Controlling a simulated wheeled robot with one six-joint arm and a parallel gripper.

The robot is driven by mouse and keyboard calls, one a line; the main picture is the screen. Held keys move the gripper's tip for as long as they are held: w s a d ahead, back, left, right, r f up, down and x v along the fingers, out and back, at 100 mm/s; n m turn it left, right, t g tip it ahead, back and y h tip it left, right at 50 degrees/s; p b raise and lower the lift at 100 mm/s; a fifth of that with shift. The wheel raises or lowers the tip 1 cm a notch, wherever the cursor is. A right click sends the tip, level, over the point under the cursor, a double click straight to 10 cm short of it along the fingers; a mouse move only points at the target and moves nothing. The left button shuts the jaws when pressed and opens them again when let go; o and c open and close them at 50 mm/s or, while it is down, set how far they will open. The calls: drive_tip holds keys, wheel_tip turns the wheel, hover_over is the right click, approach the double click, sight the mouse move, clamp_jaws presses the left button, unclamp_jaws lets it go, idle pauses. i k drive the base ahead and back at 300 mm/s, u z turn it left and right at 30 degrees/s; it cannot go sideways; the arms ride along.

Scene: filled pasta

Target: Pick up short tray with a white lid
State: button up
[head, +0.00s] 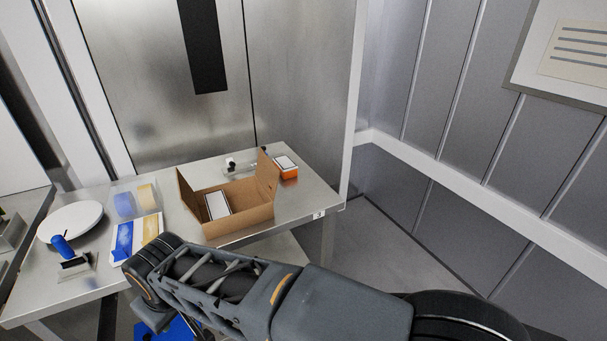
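A small, low orange tray with a white lid (286,168) sits at the back right of the steel table, behind the open cardboard box. A white, dark-edged rectangular item (217,206) lies inside the cardboard box (238,222); the box walls hide its lower part, so I cannot tell whether it is also a lidded tray. My arm crosses the bottom of the head view in front of the table. My gripper is not visible.
The steel table (290,205) also holds a flat tray with blue and yellow parts (136,238), a clear container (134,200), a round white plate (70,221) and a blue-handled tool (63,246). The box's raised flaps stand beside the orange tray. A metal wall is behind.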

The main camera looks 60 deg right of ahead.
sight(288, 169)
drive_tip(key=k, duration=0.4)
drive_tip(key=z, duration=1.6)
drive_tip(key=i, duration=0.5)
drive_tip(key=z, duration=0.6)
drive_tip(key=k, duration=0.55)
drive_tip(key=u, duration=0.7)
drive_tip(key=i, duration=1)
